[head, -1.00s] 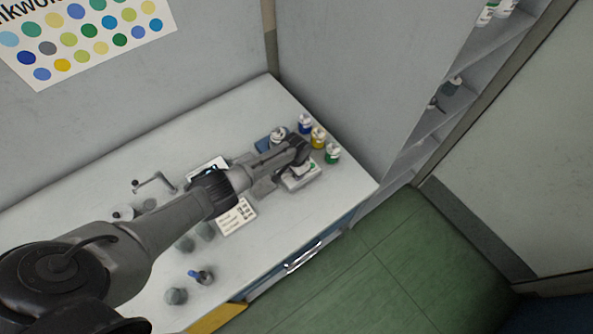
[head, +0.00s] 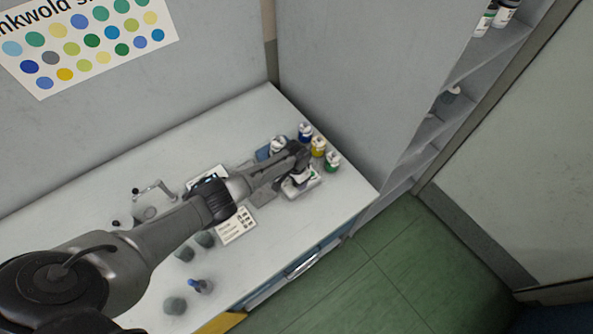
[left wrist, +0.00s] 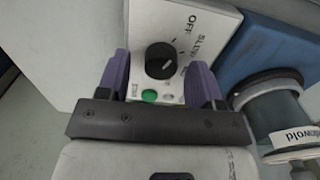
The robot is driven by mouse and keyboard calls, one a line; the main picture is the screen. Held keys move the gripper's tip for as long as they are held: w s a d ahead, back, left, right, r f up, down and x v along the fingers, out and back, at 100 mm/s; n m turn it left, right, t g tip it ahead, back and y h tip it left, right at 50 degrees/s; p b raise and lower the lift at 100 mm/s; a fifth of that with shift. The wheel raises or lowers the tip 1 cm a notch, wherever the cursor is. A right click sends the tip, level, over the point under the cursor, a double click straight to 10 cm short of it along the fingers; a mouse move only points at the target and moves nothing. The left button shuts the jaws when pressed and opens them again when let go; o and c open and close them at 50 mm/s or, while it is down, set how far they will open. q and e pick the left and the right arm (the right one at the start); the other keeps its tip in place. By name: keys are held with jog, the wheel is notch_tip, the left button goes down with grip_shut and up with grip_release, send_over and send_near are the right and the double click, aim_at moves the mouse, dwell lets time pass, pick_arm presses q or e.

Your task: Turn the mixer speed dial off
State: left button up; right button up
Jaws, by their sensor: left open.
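The mixer speed dial (left wrist: 161,61) is a round black knob with a pale pointer mark, on a white panel (left wrist: 176,20) lettered OFF and SLOW. A green button marked STIR (left wrist: 149,96) sits below it. The pointer slants to the lower right in this view, away from the OFF lettering. My left gripper (left wrist: 160,78) is open, with its purple fingers on either side of the dial and apart from it. In the head view the left gripper (head: 297,163) is over the white mixer box (head: 302,184) and hides the dial. My right gripper is not in view.
The blue mixer part (left wrist: 270,50) and a labelled jar (left wrist: 275,115) stand close beside the right finger. In the head view, blue (head: 305,132), yellow (head: 318,146) and green (head: 332,161) jars stand just behind the gripper. A card (head: 236,226) lies on the white bench.

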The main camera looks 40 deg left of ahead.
pick_arm(q)
notch_tip(320, 180, up, 13)
jog(key=p, duration=0.2)
dwell(0.3)
jog(key=shift+r, duration=0.1)
dwell(0.3)
jog(key=shift+a, duration=0.1)
